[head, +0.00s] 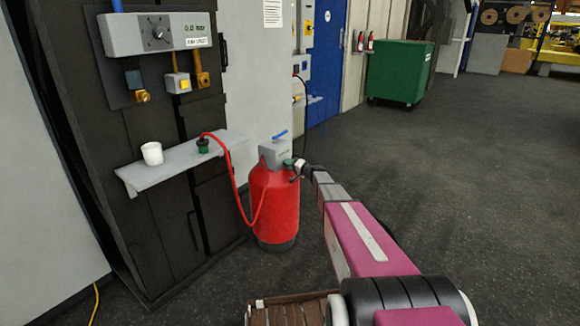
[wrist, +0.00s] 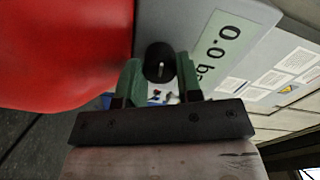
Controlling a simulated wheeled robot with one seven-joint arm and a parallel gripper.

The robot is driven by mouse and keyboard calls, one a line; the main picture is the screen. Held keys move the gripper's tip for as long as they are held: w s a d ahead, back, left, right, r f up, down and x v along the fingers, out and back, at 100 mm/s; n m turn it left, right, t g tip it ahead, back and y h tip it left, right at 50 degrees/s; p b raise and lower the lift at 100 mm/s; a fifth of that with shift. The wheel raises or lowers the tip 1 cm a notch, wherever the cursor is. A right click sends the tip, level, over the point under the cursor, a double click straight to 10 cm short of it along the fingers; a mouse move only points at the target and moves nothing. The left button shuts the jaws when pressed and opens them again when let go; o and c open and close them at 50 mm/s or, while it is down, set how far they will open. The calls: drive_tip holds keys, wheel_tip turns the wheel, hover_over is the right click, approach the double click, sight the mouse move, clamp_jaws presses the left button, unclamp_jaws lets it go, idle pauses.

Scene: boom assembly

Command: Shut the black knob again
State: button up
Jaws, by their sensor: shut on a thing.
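The black knob (wrist: 160,58) sits on the front of a grey box with a display reading "0.0 ba", in the wrist view. It has a pale mark on its face. The green fingers of my gripper (wrist: 159,75) stand on either side of the knob and are shut on it. In the head view, my gripper (head: 291,163) is at the grey box (head: 275,152) on top of the red tank (head: 274,204). The knob is hidden there behind the gripper.
A red hose (head: 232,165) loops from the tank to a green-and-black fitting (head: 203,145) on a grey shelf (head: 180,168). A white cup (head: 152,153) stands on that shelf. A wall panel (head: 155,34) hangs above. The floor to the right is clear up to a green bin (head: 399,72).

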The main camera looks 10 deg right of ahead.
drive_tip(key=shift+s+f, duration=0.1)
drive_tip(key=o, duration=0.9)
drive_tip(key=shift+o, duration=0.2)
drive_tip(key=shift+m, duration=0.3)
